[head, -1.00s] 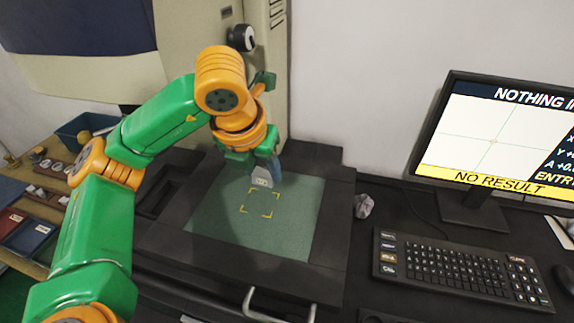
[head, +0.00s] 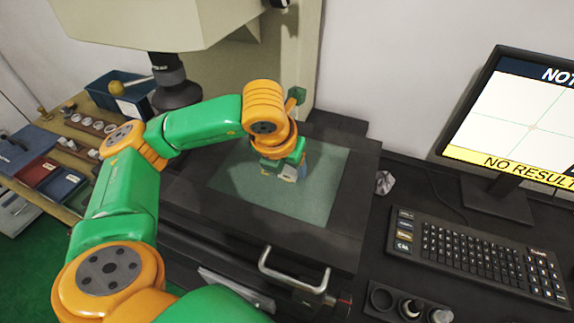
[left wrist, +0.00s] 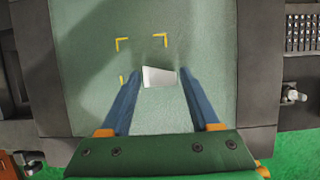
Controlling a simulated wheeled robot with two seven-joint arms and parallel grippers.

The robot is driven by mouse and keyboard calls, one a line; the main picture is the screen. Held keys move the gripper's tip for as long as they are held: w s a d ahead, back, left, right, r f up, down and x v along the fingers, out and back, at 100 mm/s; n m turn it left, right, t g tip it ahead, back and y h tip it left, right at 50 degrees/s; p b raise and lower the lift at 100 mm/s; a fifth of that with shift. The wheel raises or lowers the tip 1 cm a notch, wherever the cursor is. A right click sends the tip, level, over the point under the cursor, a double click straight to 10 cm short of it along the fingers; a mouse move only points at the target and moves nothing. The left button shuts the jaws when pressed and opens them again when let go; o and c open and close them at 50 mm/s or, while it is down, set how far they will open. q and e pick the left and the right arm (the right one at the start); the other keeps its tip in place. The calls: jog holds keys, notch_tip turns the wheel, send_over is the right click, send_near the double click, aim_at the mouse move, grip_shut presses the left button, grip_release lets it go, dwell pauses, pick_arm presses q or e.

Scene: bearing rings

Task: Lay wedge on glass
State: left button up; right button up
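The wedge (left wrist: 158,77) is a small pale block between the two blue fingers of my left gripper (left wrist: 160,76) in the left wrist view. The fingertips meet its two sides. In the head view the wedge (head: 289,173) shows as a small pale patch under my left gripper (head: 287,170), mostly hidden by it. Both are over the green-grey glass (head: 318,205), which also shows in the left wrist view (left wrist: 210,45). I cannot tell whether the wedge touches the glass. Yellow corner marks (left wrist: 122,44) show just beyond the wedge. My right gripper is not in view.
A dark stage frame surrounds the glass, with a metal handle (head: 293,275) in front. Trays and a blue bin (head: 120,92) are left.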

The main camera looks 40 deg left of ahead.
aim_at(289, 168)
pick_arm(q)
jog(key=shift+o, duration=0.6)
jog(key=shift+w, duration=0.1)
jog(key=v, duration=0.4)
jog(key=shift+r, duration=0.2)
jog(key=p+v, duration=0.2)
jog(key=v, duration=0.5)
jog(key=shift+r, duration=0.4)
